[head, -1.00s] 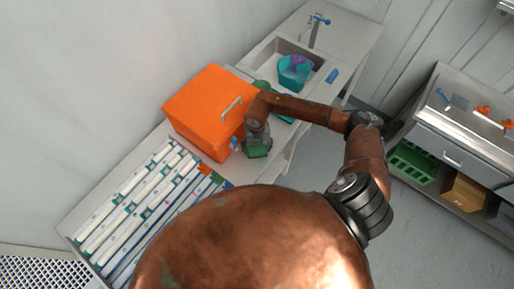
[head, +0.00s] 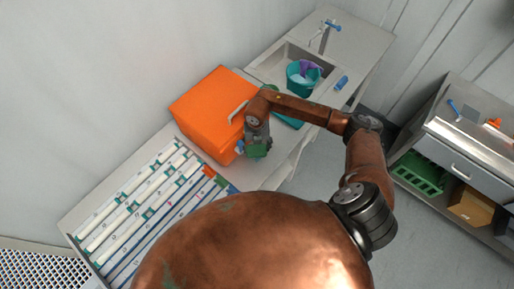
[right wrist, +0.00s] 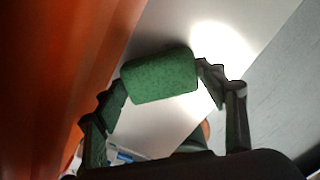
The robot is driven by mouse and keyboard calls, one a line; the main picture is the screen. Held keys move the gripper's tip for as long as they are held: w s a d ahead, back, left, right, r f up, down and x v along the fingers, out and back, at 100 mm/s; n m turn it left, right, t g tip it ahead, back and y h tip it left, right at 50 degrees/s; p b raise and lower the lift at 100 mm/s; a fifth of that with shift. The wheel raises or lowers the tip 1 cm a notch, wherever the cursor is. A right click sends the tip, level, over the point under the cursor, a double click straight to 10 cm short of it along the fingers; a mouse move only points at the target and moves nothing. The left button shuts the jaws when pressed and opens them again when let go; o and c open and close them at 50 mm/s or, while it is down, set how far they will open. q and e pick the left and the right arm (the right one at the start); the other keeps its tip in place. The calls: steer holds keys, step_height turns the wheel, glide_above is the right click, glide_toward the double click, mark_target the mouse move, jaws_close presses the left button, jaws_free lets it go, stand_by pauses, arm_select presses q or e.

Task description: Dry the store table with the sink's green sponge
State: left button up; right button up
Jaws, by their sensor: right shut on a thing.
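The green sponge (right wrist: 160,75) is between the fingertips of my right gripper (right wrist: 163,80), which is shut on it. In the head view my right gripper (head: 257,143) hangs over the table's front part, just right of the orange box, with the green sponge (head: 256,151) at its tip. The pale table top (head: 272,172) shows below and beside it; I cannot tell whether the sponge touches it. In the wrist view a bright glare lies on the table top (right wrist: 225,50) behind the sponge. My left gripper is not in view.
The orange box (head: 212,110) with a handle stands close left of my right gripper. White membrane vessels (head: 135,205) lie in rows at the table's left. A sink with a teal bucket (head: 301,80) is behind. A side counter (head: 470,140) stands right across the floor.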

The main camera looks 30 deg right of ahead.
mark_target(262, 154)
steer(key=shift+s+d+p, duration=0.3)
steer(key=shift+s+d, duration=0.05)
steer(key=shift+s, duration=0.45)
steer(key=shift+s+d+p, duration=0.3)
steer(key=shift+s+d, duration=0.05)
steer(key=shift+s, duration=0.45)
steer(key=shift+a+f, duration=0.15)
steer(key=shift+f, duration=0.05)
steer(key=shift+w+a+f+b, duration=0.1)
steer(key=shift+w+a+b, duration=0.25)
steer(key=shift+w+b, duration=0.4)
steer(key=shift+w+a+b, duration=0.35)
steer(key=shift+w+b, duration=0.2)
steer(key=shift+w, duration=0.4)
steer(key=shift+r, duration=0.2)
steer(key=shift+s+d+p, duration=0.15)
steer(key=shift+s+p, duration=0.1)
steer(key=shift+p, duration=0.1)
steer(key=shift+s+d+p, duration=0.3)
steer(key=shift+s, duration=0.45)
steer(key=shift+s+d+p, duration=0.25)
steer(key=shift+s+d, duration=0.05)
steer(key=shift+s, duration=0.45)
